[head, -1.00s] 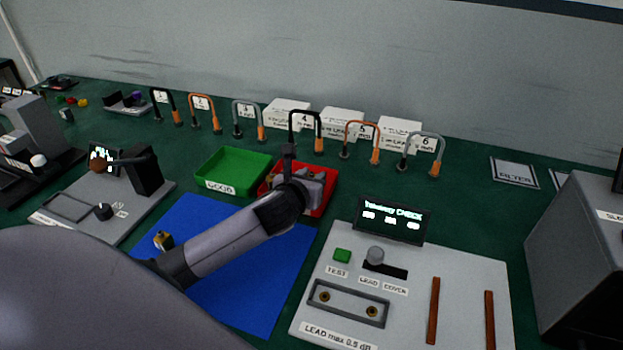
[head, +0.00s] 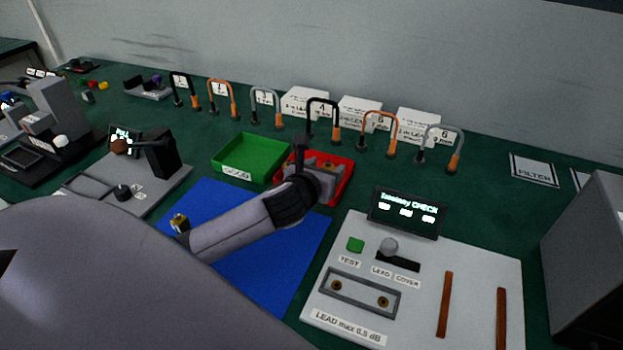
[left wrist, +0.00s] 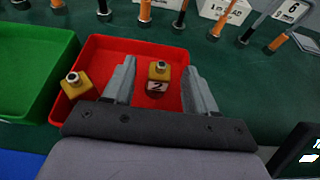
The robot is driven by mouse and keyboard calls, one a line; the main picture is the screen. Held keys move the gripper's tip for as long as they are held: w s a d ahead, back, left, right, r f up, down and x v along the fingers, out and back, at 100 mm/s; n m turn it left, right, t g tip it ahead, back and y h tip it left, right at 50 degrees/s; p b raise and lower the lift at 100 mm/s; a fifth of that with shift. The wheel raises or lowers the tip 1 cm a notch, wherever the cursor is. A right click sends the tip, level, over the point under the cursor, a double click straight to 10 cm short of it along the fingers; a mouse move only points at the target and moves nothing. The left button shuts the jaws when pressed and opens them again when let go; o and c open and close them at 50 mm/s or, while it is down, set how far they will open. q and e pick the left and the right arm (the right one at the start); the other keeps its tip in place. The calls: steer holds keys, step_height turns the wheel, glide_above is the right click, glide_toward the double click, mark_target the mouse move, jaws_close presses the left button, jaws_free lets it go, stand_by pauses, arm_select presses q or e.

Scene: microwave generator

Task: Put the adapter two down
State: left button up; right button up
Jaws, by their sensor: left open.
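Adapter two, a small brass-yellow block with a dark-and-silver top and a "2" label (left wrist: 155,86), is in the red tray (left wrist: 140,46) in the left wrist view. My left gripper (left wrist: 160,72) is open, with its grey fingers on either side of adapter two. A gap shows beside the adapter, so it is not clamped. A second brass adapter (left wrist: 77,84) is near the tray's left wall. In the head view my left gripper (head: 322,176) is over the red tray (head: 346,186) and hides much of its inside. My right gripper is not in view.
A green tray (head: 251,158) stands left of the red one. A blue mat (head: 270,270) lies in front, with a small brass piece (head: 180,222) at its left. Several curved leads (head: 322,118) stand behind. The tester panel (head: 420,300) is on the right.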

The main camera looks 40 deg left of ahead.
arm_select(q)
steer(key=v, duration=0.9)
steer(key=shift+s+r, duration=0.1)
steer(key=shift+s, duration=0.3)
